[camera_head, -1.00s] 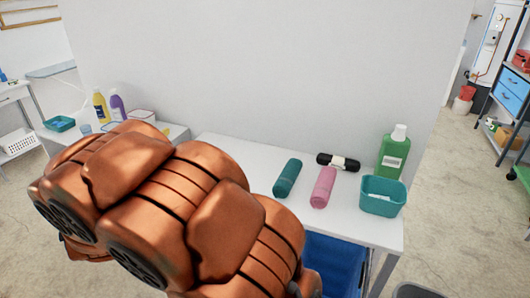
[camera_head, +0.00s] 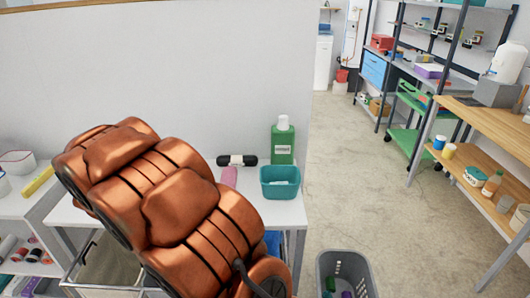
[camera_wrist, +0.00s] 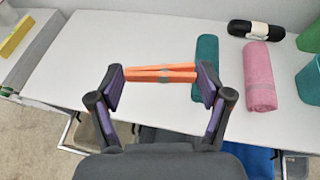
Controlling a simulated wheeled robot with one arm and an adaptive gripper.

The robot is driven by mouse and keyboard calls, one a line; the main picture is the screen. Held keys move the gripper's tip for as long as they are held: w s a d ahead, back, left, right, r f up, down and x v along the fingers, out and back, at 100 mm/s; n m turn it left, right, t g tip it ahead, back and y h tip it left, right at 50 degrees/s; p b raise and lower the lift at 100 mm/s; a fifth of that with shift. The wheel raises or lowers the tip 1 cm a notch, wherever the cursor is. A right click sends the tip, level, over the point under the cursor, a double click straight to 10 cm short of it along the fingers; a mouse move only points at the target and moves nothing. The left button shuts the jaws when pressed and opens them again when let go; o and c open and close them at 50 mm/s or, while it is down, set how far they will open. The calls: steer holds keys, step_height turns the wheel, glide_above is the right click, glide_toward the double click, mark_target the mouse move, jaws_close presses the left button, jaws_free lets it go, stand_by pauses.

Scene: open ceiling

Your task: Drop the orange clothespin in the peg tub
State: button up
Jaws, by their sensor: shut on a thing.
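My gripper (camera_wrist: 161,82) is shut on the orange clothespin (camera_wrist: 150,73), which lies crosswise between the two fingertips in the wrist view. The clothespin is above the white table (camera_wrist: 165,112). A teal tub (camera_head: 280,191) stands at the right end of the table in the head view, with something pale inside. Its edge also shows at the right of the wrist view (camera_wrist: 309,82). No label on it is readable, so I cannot tell for sure that it is the peg tub. In the head view my arm hides the gripper and clothespin.
A green bottle (camera_head: 283,146) stands behind the tub. A pink roll (camera_wrist: 260,77), a teal roll (camera_wrist: 207,86) and a black roll (camera_wrist: 265,31) lie on the table. A grey basket (camera_head: 344,272) stands on the floor, right of the table. Open floor lies farther right.

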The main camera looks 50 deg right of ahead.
steer(key=s+d+m+g+h+p, duration=0.1)
steer(key=d+m+g+h+p, duration=0.2)
steer(key=d, duration=1)
steer(key=m+g+p, duration=0.3)
steer(key=m+g, duration=0.8)
steer(key=g, duration=0.1)
glide_above(277, 168)
steer(key=s+a, duration=0.3)
steer(key=a, duration=0.1)
step_height(277, 168, down, 6)
steer(key=shift+h, duration=0.4)
steer(key=shift+w+f+b, duration=0.15)
steer(key=shift+f+b, duration=0.6)
steer(key=shift+f, duration=0.75)
steer(key=shift+w+f+b, duration=0.1)
steer(key=shift+f+b, duration=0.65)
steer(key=shift+f, duration=0.75)
steer(key=o, duration=0.7)
steer(key=shift+o, duration=0.2)
